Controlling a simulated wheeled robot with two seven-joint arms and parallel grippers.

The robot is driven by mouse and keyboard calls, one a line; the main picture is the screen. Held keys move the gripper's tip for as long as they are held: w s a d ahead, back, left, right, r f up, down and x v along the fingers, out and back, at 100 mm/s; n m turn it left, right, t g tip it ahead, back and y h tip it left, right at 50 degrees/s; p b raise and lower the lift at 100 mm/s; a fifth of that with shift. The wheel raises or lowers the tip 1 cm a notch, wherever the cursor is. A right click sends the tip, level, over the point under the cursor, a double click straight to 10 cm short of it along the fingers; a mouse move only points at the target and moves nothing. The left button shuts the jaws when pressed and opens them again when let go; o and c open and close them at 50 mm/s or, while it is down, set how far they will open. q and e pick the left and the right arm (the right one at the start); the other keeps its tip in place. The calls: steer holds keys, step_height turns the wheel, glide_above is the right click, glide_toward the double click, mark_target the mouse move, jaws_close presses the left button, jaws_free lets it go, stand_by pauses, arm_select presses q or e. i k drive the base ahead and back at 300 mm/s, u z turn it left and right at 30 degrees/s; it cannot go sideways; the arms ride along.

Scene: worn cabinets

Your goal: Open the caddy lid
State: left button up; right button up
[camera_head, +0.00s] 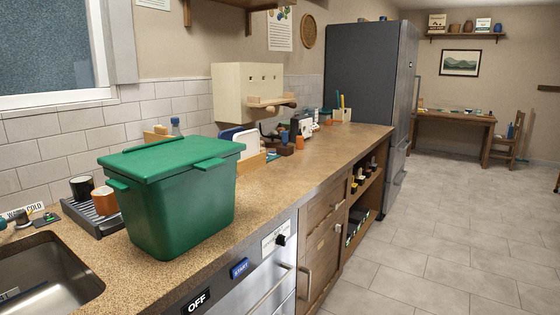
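The green caddy (178,211) stands upright on the brown speckled counter, near the front edge and just right of the sink. Its green lid (170,157) lies flat over the top and looks closed. A tab sticks out from the lid at the left front, and another part of the lid juts out at the right. Neither of my grippers shows in the head view.
The sink (45,280) is at the lower left. A dark drying rack (88,222) with two cups stands left of the caddy. White and blue boards (246,145) stand behind it. The counter (290,185) right of the caddy is clear along the front. The tiled floor (430,240) is open.

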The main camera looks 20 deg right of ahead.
mark_target(152, 163)
steer(key=k, duration=0.5)
steer(key=z, duration=0.75)
steer(key=i, duration=0.85)
steer(key=u, duration=1.45)
